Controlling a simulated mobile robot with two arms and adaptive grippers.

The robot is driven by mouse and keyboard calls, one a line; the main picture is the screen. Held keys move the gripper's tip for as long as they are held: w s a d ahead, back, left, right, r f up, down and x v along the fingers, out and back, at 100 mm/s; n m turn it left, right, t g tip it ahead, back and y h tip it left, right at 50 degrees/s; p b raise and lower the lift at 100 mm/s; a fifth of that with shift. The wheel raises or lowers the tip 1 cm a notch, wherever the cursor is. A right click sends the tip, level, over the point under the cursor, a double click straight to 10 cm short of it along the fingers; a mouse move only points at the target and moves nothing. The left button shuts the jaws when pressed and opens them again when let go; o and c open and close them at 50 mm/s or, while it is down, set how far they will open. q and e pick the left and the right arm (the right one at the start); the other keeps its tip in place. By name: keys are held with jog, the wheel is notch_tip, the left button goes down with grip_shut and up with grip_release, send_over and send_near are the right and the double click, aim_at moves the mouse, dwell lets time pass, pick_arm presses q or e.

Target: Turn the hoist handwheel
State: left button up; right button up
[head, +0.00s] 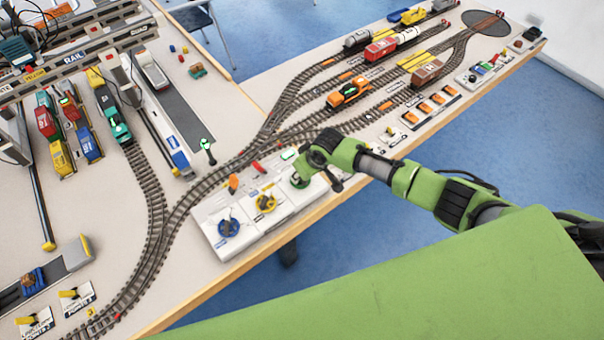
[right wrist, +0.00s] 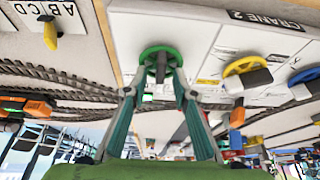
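Three handwheels stand on a white control panel at the table's front edge: a blue one (head: 228,227), a yellow one (head: 266,204) and a green one (head: 299,180). Which one is labelled hoist is not legible. My right gripper (head: 308,172) is right at the green wheel in the head view and partly covers it. In the right wrist view the green wheel (right wrist: 162,52) with its grey middle post lies just ahead of my right gripper (right wrist: 155,85). The fingers are apart, one to each side of the wheel; contact cannot be told. My left gripper is not in view.
The yellow wheel (right wrist: 247,66) is close beside the green one. An orange lever (head: 233,184) and a red lever (head: 257,166) stand behind the wheels. Curved rail track (head: 190,195) runs behind the panel. A gantry crane (head: 75,65) spans model trucks at the left.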

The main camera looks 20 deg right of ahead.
jog(key=v, duration=1.2)
jog(key=shift+f, duration=0.1)
